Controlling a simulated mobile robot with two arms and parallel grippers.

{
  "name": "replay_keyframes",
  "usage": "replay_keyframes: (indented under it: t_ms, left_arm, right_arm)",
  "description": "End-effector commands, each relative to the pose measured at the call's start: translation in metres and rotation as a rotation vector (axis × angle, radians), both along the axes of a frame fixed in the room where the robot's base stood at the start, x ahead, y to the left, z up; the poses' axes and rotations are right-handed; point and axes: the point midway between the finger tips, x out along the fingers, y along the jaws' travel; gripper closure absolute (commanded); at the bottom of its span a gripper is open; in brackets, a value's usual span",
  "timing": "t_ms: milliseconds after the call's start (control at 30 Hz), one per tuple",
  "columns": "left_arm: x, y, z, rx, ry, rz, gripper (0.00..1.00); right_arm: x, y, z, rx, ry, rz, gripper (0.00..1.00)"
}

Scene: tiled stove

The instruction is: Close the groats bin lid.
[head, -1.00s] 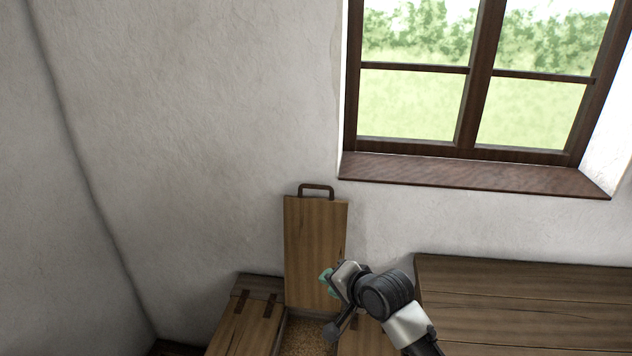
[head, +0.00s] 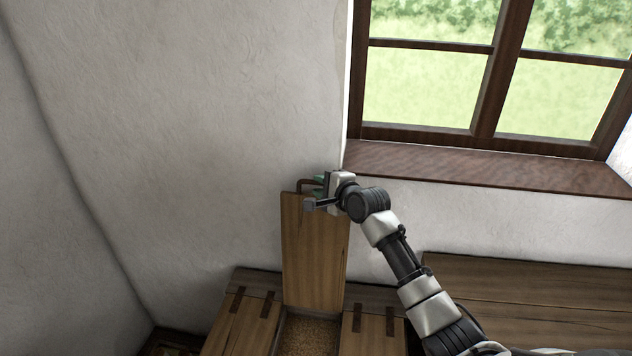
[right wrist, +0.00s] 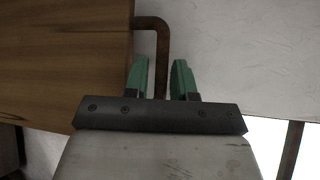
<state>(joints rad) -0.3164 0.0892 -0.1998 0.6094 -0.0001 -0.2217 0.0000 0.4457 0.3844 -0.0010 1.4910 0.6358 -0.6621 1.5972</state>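The groats bin lid (head: 313,250) is a wooden board standing upright against the wall, so the bin is open. Grain-like groats (head: 308,332) show inside the bin below it. The lid's dark bracket handle (head: 303,184) is at its top edge and also shows in the right wrist view (right wrist: 164,50). My right gripper (head: 319,187) is at this handle. In the right wrist view its green fingers (right wrist: 160,72) are apart, with the handle's bar between them and a gap visible beside it. My left gripper is not in view.
Closed wooden lids with dark hinge straps flank the open bin, one on the left (head: 240,325) and one on the right (head: 372,335). A wooden bench-like top (head: 520,295) lies to the right. The window sill (head: 480,168) juts out right of the handle.

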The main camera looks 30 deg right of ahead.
Motion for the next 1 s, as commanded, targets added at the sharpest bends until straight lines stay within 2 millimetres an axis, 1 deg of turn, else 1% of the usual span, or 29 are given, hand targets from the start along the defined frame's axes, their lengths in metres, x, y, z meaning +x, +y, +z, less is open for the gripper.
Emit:
replay_keyframes:
  t_ms: [33, 100, 200, 333, 567, 600, 733, 767, 1000]
  left_arm:
    - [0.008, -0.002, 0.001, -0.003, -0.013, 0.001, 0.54]
    - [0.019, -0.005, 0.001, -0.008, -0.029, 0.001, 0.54]
    - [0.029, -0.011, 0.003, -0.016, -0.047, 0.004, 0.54]
    - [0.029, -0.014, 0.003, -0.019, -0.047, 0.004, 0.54]
    - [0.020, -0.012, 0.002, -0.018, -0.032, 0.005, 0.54]
    - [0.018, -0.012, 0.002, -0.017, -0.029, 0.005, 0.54]
    - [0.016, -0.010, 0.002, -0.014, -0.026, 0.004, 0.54]
    - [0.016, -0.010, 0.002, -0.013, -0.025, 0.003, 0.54]
    - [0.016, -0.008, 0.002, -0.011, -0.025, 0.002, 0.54]
  right_arm:
    - [0.007, 0.001, -0.001, 0.001, -0.001, -0.001, 0.75]
    - [0.014, 0.002, -0.003, 0.001, 0.000, 0.001, 0.75]
    - [0.021, 0.003, -0.005, 0.001, -0.001, -0.001, 0.75]
    - [0.025, 0.004, -0.007, -0.001, 0.000, 0.000, 0.75]
    - [0.025, 0.004, -0.007, -0.001, 0.000, 0.000, 0.75]
    - [0.025, 0.004, -0.007, -0.001, 0.000, 0.000, 0.78]
    - [0.025, 0.004, -0.007, -0.001, 0.000, 0.000, 0.98]
    - [0.025, 0.004, -0.007, -0.001, 0.000, 0.000, 1.00]
    - [0.025, 0.004, -0.007, -0.001, -0.001, 0.000, 1.00]
